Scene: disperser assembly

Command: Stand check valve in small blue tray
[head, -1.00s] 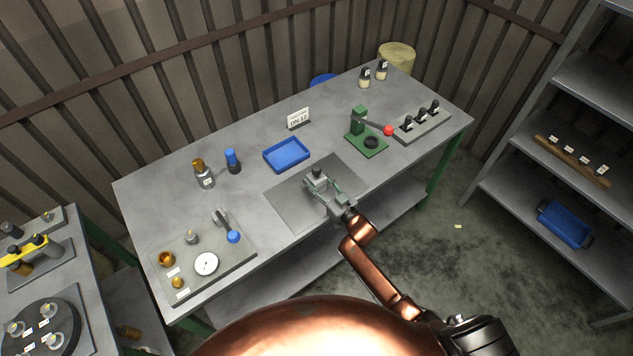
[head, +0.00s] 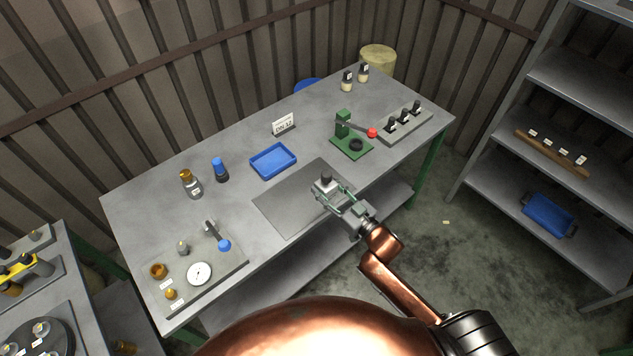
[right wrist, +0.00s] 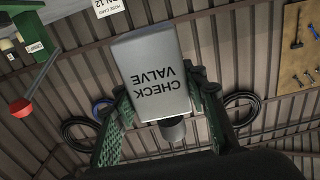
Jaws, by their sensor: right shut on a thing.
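The check valve (right wrist: 155,75) is a light grey block with a dark round stub, and its CHECK VALVE lettering is upside down in the right wrist view. My right gripper (head: 328,189) is shut on it, with the green fingers on either side. In the head view the check valve (head: 325,182) is at the fingertips, over the dark grey mat (head: 285,204). I cannot tell its height above the mat. The small blue tray (head: 273,161) lies on the table, behind and left of the gripper, and looks empty. My left gripper is not in view.
A green press (head: 350,140) with a red knob stands right of the tray. A white sign (head: 284,123) stands behind the tray. Two bottles (head: 191,184) (head: 220,170) stand left of it. A parts board (head: 215,268) with a gauge lies at the front left.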

